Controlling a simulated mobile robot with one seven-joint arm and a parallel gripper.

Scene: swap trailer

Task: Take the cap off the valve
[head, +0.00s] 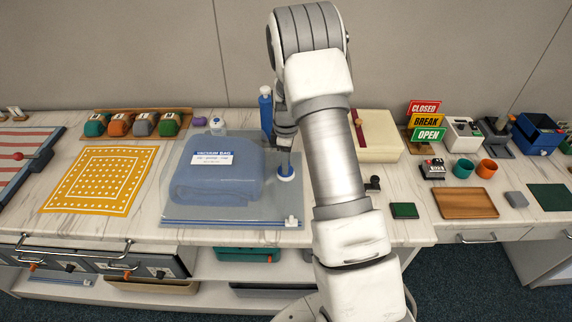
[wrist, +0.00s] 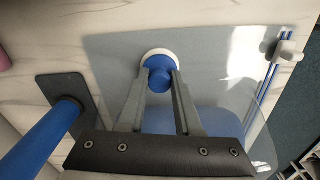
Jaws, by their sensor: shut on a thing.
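The vacuum bag (head: 250,213) lies flat on the counter with a folded blue item inside and a "VACUUM BAG" label on it. The valve (head: 286,177) is a small round fitting near the bag's right side. In the wrist view its white ring (wrist: 159,53) shows around and behind the blue cap (wrist: 160,80). My gripper (head: 285,160) points down over the valve. In the wrist view my gripper's fingers (wrist: 158,85) are shut on the blue cap, one on each side. I cannot tell whether the cap sits on the valve or is slightly apart from it.
A blue upright pump (head: 265,108) stands close behind my gripper and also shows in the wrist view (wrist: 45,140). A white slider (head: 291,221) sits at the bag's front right corner. A yellow patterned cloth (head: 100,180) lies left. A dark green pad (head: 404,210) lies right.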

